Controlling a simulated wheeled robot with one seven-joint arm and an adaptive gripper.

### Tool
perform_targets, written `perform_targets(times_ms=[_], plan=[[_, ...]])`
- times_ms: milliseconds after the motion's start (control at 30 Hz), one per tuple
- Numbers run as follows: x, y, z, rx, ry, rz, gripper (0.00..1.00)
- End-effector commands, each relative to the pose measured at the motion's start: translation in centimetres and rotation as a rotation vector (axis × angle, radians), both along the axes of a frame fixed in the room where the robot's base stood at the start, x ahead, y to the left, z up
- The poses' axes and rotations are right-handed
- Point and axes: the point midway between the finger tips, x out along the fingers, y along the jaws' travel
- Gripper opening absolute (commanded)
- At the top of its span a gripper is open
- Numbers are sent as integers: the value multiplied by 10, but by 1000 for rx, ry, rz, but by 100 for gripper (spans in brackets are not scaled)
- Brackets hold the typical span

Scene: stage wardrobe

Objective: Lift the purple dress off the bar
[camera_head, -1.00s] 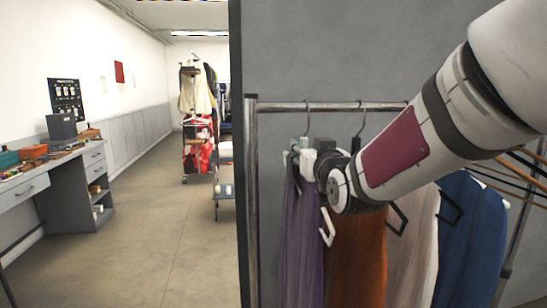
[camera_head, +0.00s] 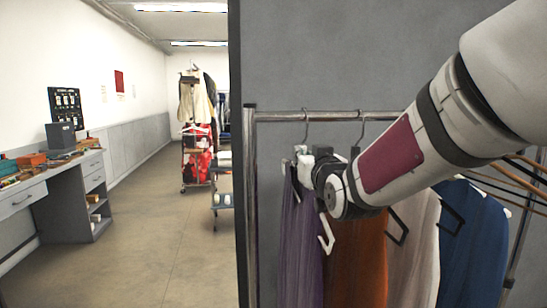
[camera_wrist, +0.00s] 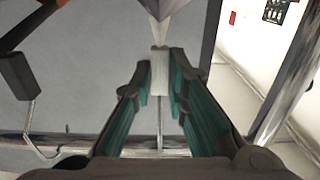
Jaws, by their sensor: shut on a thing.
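The purple dress (camera_head: 300,240) hangs at the left end of the rail in the head view. Its hanger hook (camera_head: 306,126) reaches up to the metal bar (camera_head: 420,116) and looks to be over it. My gripper (camera_head: 305,158) is at the hanger's neck, just below the bar. In the wrist view, my gripper (camera_wrist: 160,68) is shut on the pale hanger block (camera_wrist: 159,78), with purple cloth (camera_wrist: 168,8) beyond it. The thin hook wire (camera_wrist: 160,122) runs from the block toward the bar (camera_wrist: 95,142). My wrist hides part of the hanger in the head view.
Close to the right hang an orange garment (camera_head: 355,255), a pale one (camera_head: 412,260) and a blue one (camera_head: 470,250). The rail's left post (camera_head: 251,200) and a grey partition (camera_head: 380,55) are near. Open floor (camera_head: 160,255) lies to the left.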

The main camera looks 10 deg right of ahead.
Motion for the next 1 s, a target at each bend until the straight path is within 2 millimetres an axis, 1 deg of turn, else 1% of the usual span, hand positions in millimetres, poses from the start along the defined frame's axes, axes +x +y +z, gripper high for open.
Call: perform_targets(times_ms=[800,1000], plan=[[0,0,32,1,-6,0,0],[0,0,35,1,-6,0,0]])
